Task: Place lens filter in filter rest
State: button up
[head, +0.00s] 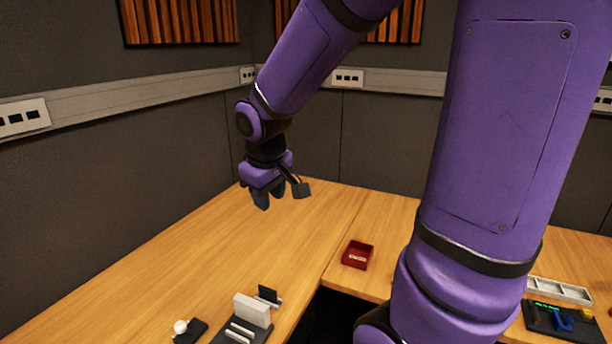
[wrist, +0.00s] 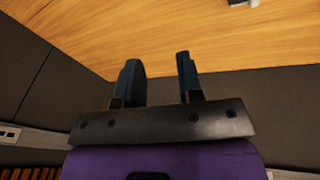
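My gripper (head: 268,198) is in the air above the far left part of the wooden desk. In the wrist view its two dark blue fingers (wrist: 158,72) stand apart with nothing between them. A dark square plate (head: 268,294) stands upright at the front, just behind a white block (head: 252,310); it may be the lens filter, but I cannot tell for sure. A dark base with pale slots (head: 238,333) lies in front of the block, partly cut off by the frame; I cannot tell whether it is the filter rest. My gripper is well away from all of these.
A dark piece with a white ball (head: 181,327) is at the front left. A red open box (head: 357,254) sits right of centre. A pale compartment tray (head: 560,291) and a black panel with a blue part (head: 563,320) are at far right. The desk's left stretch is clear; walls close behind.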

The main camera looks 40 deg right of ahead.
jog(key=s+a+r+m+t+y, duration=0.1)
jog(key=s+a+r, duration=0.1)
jog(key=s+r, duration=0.3)
jog(key=s+a+r+t, duration=0.1)
jog(key=s+r, duration=0.4)
jog(key=s, duration=0.5)
jog(key=shift+s+a+r+m+t+y, duration=0.35)
jog(key=shift+a+m+t+y, duration=0.05)
jog(key=shift+a, duration=0.15)
